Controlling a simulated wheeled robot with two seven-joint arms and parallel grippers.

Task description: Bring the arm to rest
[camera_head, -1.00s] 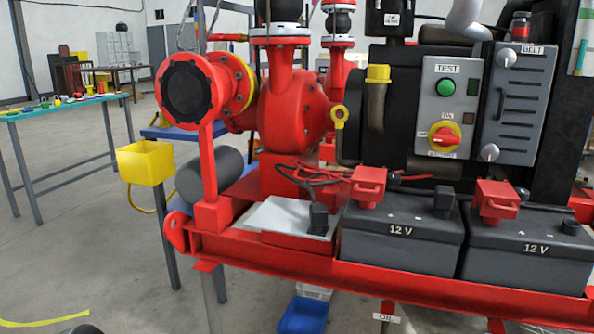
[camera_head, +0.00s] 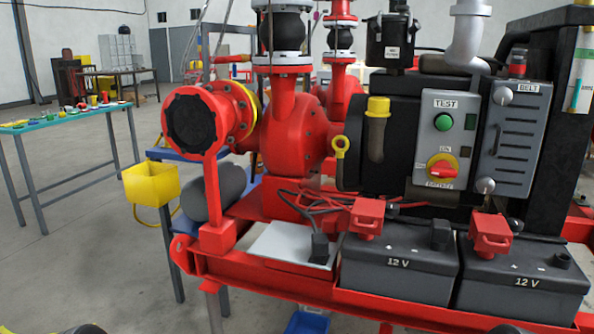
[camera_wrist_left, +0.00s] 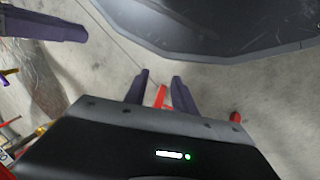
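Neither gripper shows clearly in the head view; only dark rounded parts, probably mine, show at its bottom edge. In the left wrist view my left gripper (camera_wrist_left: 160,92) has its two dark purple fingers apart. A red bar shows between or beyond them, and I cannot tell its distance; it does not look gripped. My right gripper cannot be made out. The pump skid stands ahead, with a red pump (camera_head: 293,135), a control panel (camera_head: 443,143) with a green button (camera_head: 443,122), and a red rotary switch (camera_head: 442,167).
Two 12 V batteries (camera_head: 400,270) sit on the skid's front, beside a grey plate (camera_head: 285,246). A yellow box (camera_head: 150,184) stands left of the skid. A table (camera_head: 65,118) with small items is further left. Open floor (camera_head: 90,240) lies between.

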